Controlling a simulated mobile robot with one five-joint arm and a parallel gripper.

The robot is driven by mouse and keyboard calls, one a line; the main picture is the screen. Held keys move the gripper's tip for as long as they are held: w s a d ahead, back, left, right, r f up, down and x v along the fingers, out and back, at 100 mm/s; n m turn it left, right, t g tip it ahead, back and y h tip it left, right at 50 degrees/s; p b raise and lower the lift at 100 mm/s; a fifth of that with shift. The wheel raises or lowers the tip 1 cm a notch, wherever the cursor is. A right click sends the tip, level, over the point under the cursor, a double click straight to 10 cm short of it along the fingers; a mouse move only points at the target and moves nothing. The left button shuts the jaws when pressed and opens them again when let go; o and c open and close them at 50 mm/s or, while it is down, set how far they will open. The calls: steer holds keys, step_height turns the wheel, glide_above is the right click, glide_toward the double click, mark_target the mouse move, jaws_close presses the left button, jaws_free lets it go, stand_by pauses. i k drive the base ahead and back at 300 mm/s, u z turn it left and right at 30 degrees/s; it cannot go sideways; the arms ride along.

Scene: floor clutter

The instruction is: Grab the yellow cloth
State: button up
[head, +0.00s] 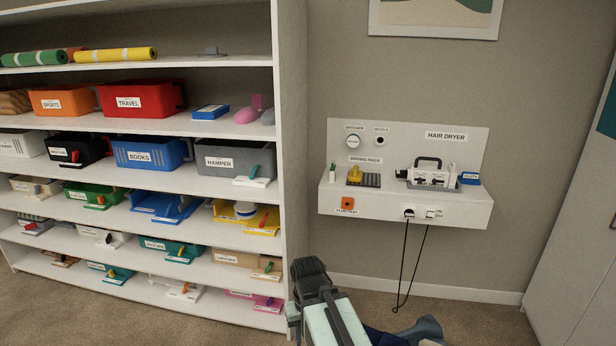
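A small yellow item (355,175) sits at the left end of a dark drying rack (371,181) on a white wall shelf (405,203). It is too small to tell whether it is the yellow cloth. A rolled yellow item (115,55) lies on the top shelf of the white shelving unit at the left. My gripper (309,270) is at the bottom centre, below and left of the wall shelf and apart from both yellow items. Its fingers are not clear enough to tell whether they are open.
The shelving unit (289,150) holds labelled bins, including a red one (140,98) and a blue one (152,152). A white appliance (430,176) stands right of the rack. A black cord (404,270) hangs below the wall shelf.

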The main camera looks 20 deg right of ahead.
mark_target(355, 175)
steer(key=u, duration=0.4)
steer(key=i, duration=1)
steer(key=z, duration=0.1)
